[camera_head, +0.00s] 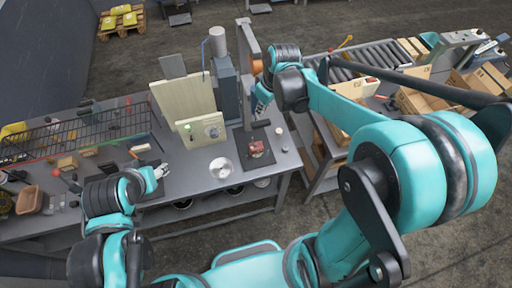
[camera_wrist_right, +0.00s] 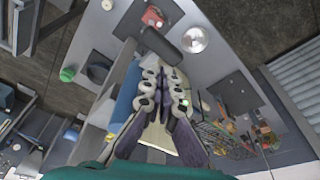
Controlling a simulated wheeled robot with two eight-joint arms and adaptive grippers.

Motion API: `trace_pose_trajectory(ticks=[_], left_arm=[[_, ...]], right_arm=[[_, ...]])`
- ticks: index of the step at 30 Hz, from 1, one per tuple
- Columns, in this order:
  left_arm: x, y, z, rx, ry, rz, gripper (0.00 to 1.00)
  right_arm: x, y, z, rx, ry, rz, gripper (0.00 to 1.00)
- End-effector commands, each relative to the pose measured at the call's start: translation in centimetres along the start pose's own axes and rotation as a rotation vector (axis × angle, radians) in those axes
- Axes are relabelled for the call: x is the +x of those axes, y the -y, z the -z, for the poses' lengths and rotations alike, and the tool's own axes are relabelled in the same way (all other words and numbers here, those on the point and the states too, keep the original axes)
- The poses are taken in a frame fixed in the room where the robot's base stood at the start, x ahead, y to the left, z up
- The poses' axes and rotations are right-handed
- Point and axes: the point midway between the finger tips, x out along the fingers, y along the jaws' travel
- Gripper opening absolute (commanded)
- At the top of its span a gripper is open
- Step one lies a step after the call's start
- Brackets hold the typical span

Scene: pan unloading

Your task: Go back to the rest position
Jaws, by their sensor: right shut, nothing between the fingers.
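My right arm reaches across from the right in the head view. Its gripper (camera_head: 256,108) is over the back of the grey workbench (camera_head: 205,192), beside a grey upright machine. In the right wrist view the fingers (camera_wrist_right: 166,78) are together with nothing between them. A dark square piece (camera_head: 266,159) with a reddish item (camera_head: 255,147) on it lies on the bench, in front of the right gripper and apart from it. A silver round dish (camera_head: 221,168) is to its left. My left gripper (camera_head: 157,170) is low over the bench's left part; its fingers are too small to read.
A pale upright panel (camera_head: 185,98) and a smaller panel with a round dial (camera_head: 201,130) stand mid-bench. A wire rack (camera_head: 75,135) and small parts fill the left. A roller conveyor (camera_head: 365,58) and cardboard boxes (camera_head: 420,98) are at right. Open floor shows behind.

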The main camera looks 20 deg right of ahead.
Motion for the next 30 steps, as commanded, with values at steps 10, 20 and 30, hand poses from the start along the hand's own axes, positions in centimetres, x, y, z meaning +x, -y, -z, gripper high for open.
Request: trace_pose_trajectory(ticks=[10,20,30], left_arm=[[-0.3,0.0,0.2,0.000,0.000,0.000,0.53],[-0.2,0.0,0.2,0.000,0.000,0.000,0.53],[6.6,0.0,-4.7,0.000,0.000,0.000,0.53]], right_arm=[[-0.5,0.0,0.1,0.000,0.000,0.000,0.00],[-0.5,0.0,0.1,0.001,0.000,0.000,0.00],[4.5,1.8,-4.3,0.104,-0.061,-0.065,0.00]])
